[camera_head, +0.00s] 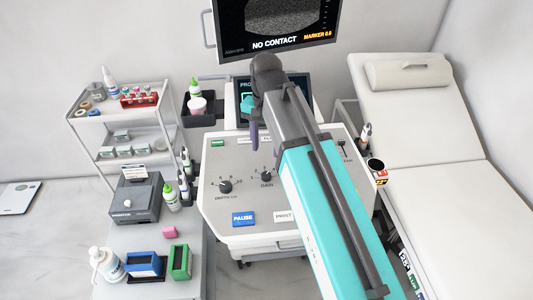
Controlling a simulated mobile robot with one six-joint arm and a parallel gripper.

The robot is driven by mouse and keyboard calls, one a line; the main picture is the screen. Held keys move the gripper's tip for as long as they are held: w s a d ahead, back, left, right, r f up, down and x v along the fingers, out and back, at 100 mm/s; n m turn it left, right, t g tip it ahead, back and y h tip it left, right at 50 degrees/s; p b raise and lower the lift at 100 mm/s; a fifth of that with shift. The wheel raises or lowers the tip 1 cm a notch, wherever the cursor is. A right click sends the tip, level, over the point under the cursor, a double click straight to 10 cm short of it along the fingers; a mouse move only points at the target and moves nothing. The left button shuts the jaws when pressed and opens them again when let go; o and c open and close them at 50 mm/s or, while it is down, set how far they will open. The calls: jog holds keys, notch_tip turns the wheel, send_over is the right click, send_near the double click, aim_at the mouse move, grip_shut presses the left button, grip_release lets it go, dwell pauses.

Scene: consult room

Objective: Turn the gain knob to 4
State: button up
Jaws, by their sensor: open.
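The gain knob (266,177) is a small dark knob on the pale control panel (228,207) of the ultrasound console, with its GAIN label below it. Some numerals show to its left. My arm covers the area to its right, and the pointer is too small to read. My gripper (253,136) is partly hidden behind my wrist. Its purplish finger part hangs down above and slightly left of the gain knob, apart from it. It is open, with nothing seen in it.
The depth knob (225,186) sits left of the gain knob. Below are a blue PAUSE button (243,219) and a white PRINT button (284,216). A monitor (277,28) stands behind. A bottle cart (122,105) is left, an exam couch (415,110) right.

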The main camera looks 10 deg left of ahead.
jog(key=shift+r, duration=1.05)
